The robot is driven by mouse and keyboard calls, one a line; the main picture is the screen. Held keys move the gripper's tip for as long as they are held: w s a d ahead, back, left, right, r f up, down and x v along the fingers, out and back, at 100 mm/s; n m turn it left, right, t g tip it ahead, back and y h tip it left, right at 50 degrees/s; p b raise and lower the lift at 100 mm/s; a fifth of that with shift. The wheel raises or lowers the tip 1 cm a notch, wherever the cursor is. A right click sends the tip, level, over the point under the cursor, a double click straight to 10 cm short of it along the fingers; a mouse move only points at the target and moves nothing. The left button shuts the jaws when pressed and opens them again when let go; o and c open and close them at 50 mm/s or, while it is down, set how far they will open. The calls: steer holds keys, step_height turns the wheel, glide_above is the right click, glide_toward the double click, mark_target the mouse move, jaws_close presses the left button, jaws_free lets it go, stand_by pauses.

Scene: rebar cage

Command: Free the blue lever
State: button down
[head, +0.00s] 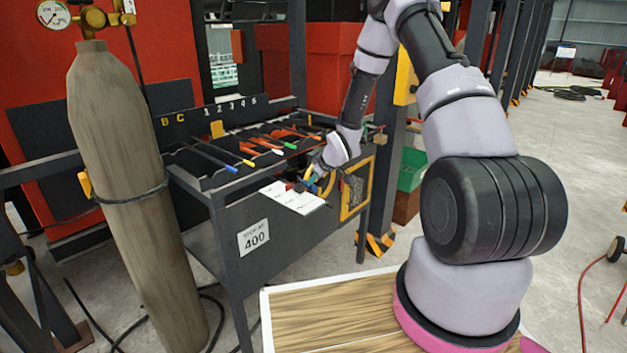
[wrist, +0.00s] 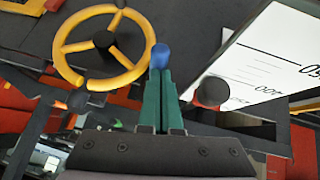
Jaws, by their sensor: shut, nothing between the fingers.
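In the wrist view a short blue rounded knob (wrist: 160,56) sits right at the ends of my green fingers; I cannot tell whether they touch it. My gripper (wrist: 158,80) is shut with nothing between its fingers. In the head view my gripper (head: 298,187) is at the front right of the dark bench, by the white scale card. The shaft below the knob is hidden by my fingers.
A yellow handwheel (wrist: 62,48) lies left of the fingers. A gas cylinder (head: 125,190) stands left of the bench (head: 225,225). Several coloured rods lie in the bench top.

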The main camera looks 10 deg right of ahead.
mark_target(314, 190)
steer(key=shift+s+d+f, duration=0.15)
steer(key=shift+f, duration=0.75)
steer(key=shift+s+d+f, duration=0.1)
steer(key=shift+f, duration=0.75)
steer(key=shift+s+f, duration=0.15)
steer(key=shift+f, duration=0.05)
